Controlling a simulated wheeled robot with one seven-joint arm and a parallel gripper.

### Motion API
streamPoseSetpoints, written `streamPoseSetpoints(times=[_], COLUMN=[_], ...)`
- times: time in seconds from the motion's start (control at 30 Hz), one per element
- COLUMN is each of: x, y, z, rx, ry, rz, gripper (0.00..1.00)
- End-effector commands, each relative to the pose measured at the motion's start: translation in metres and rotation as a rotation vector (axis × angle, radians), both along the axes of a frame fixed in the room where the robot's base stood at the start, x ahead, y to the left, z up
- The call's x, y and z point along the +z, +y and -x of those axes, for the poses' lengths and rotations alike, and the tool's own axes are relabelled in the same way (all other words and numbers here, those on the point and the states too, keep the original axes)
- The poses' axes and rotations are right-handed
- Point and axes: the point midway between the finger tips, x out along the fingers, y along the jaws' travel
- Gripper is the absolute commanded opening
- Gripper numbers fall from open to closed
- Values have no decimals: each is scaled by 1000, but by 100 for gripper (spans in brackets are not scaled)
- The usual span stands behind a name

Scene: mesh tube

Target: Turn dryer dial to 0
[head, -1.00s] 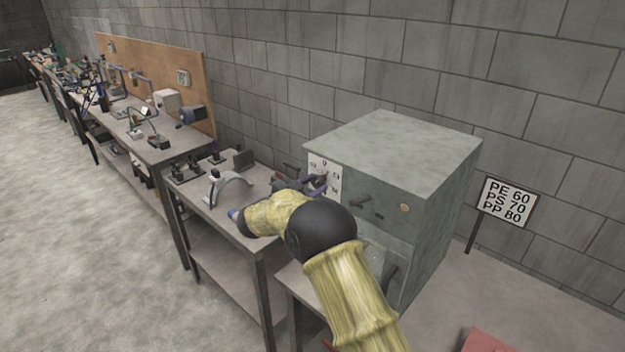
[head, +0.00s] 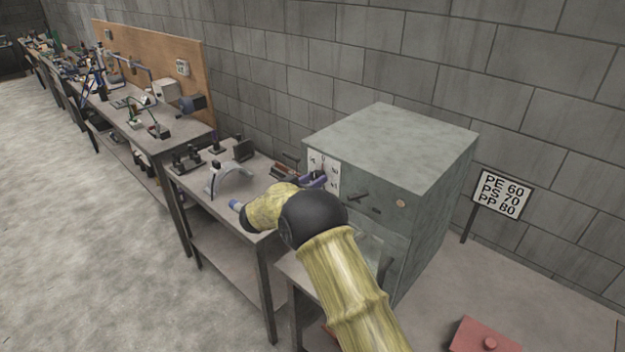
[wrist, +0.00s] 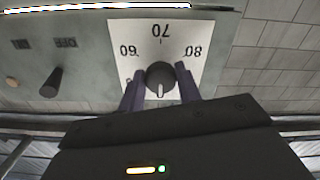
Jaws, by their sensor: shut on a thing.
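The dryer is a grey-green box (head: 410,150) on a table, with a white dial plate (head: 331,166) at the upper left of its front. In the wrist view the plate (wrist: 125,30) shows 60, 70 and 80 upside down. The round black dial (wrist: 160,72) sits between the two purple fingers of my gripper (wrist: 160,85), which is shut on it. The dial's white pointer mark faces straight away from 70, towards my gripper's body. In the head view my gripper (head: 314,181) is at the plate.
A second black knob (wrist: 52,82) and a round orange button (wrist: 12,81) are beside the plate. A sign (head: 501,193) reads PE 60, PS 70, PP 80. A bench with a curved grey bracket (head: 231,178) stands left. A red object (head: 485,337) lies front right.

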Motion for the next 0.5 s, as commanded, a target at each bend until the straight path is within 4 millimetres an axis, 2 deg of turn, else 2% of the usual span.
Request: streamPoseSetpoints(times=[0.03,0.23,0.27,0.33,0.37,0.5], x=[7,7,7,6,6,4], y=[-1,-1,-1,-1,-1,0], z=[-2,-2,-2,-2,-2,-1], rx=[-1,0,0,0,-1,1], ry=[-12,-14,-14,-13,-11,-8], rz=[3,2,2,2,2,1], gripper=[11,11,38,51,55,55])
